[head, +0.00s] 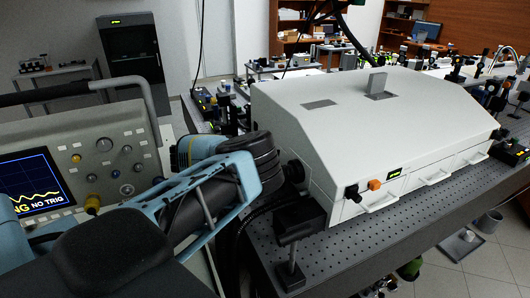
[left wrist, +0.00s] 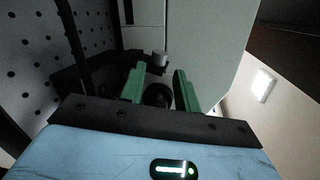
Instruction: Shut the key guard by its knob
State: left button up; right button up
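A white laser housing (head: 375,125) stands on the perforated table. On its front lower left are a black knob-like part (head: 352,193) and a small orange part (head: 374,184); I cannot tell for sure which is the key guard. My left arm reaches in at the housing's left end, and its fingers are hidden in the head view. In the left wrist view my left gripper (left wrist: 158,84) has its two green fingers apart. A dark round part (left wrist: 157,95) shows between them, and a small grey cylinder (left wrist: 160,58) stands just beyond the tips. Contact is not visible. My right gripper is out of view.
A black box on a post (head: 298,213) stands at the housing's left front. The perforated table (head: 400,222) is clear along the housing's front. An instrument with a lit screen (head: 36,181) is at the left. Several optics crowd the table behind.

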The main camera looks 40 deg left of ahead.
pick_arm(q)
jog(key=x, duration=0.5)
jog(key=shift+d+f, duration=0.1)
jog(key=shift+f, duration=0.05)
jog(key=shift+b+x, duration=0.3)
jog(key=shift+x, duration=0.5)
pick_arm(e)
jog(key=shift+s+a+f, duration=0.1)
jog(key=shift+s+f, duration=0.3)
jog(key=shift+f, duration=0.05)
pick_arm(q)
grip_shut()
jog(key=shift+s+d+r+m+p, duration=0.15)
jog(key=shift+d+r+m+p, duration=0.1)
jog(key=shift+r+m+p, duration=0.25)
jog(key=shift+s+d+f+m+t+y, duration=0.15)
jog(key=shift+d+m+t+y, duration=0.15)
jog(key=shift+m, duration=0.3)
jog(key=shift+s+d+f+m+t+y, duration=0.15)
jog(key=shift+d+m+t, duration=0.1)
jog(key=shift+m, duration=0.3)
jog(key=shift+s+d+f+m+t+y, duration=0.1)
jog(key=shift+d+f+m+t+y, duration=0.1)
jog(key=shift+m, duration=0.35)
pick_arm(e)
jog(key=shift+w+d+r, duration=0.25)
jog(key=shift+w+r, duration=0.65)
